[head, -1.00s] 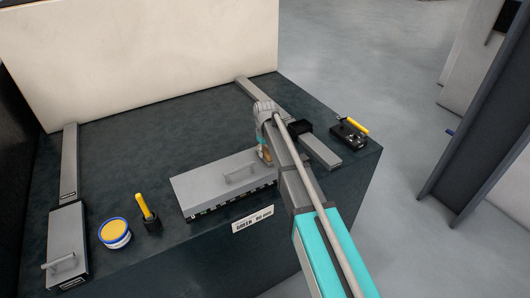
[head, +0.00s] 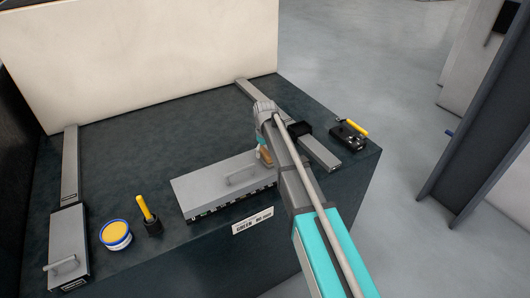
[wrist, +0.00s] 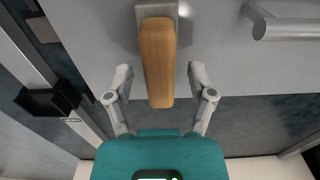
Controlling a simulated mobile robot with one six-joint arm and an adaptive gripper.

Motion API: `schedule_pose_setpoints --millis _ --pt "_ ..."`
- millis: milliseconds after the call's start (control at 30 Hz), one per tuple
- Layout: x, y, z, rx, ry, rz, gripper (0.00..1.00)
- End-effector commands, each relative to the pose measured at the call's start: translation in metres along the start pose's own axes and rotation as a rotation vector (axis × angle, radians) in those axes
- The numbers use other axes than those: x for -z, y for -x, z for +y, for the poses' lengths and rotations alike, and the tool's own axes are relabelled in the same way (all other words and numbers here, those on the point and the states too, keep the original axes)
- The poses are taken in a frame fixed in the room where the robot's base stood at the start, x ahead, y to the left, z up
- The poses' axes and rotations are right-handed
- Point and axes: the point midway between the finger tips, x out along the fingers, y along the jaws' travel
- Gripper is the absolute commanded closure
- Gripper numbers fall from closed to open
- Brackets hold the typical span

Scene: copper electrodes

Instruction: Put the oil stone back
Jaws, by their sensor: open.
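A tan block with a grey piece at its far end (wrist: 158,62), which may be the oil stone, shows in the wrist view over a grey surface. In the head view it is a small brown patch (head: 266,155) beside the grey box with a handle (head: 220,182). My gripper (wrist: 160,72) is open, with one finger on each side of the block and a gap to both. In the head view my gripper (head: 262,142) is mostly hidden by my arm, at the box's right end. I cannot tell what the block rests on.
The dark bench top (head: 160,130) is clear behind the box. A yellow-lidded tub (head: 115,233), a yellow-handled tool (head: 147,210) and a grey handled block (head: 69,250) stand at left. A black item with a yellow handle (head: 348,133) lies at right. A pale panel (head: 140,60) stands behind.

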Motion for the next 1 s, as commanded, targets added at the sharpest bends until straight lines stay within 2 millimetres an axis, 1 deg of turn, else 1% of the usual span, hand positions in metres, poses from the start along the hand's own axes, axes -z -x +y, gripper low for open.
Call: schedule_pose_setpoints --millis 33,1000 --pt "0.0 0.007 0.0 0.0 0.0 0.0 0.29" --pt "0.0 0.087 0.0 0.0 0.0 0.0 0.29"
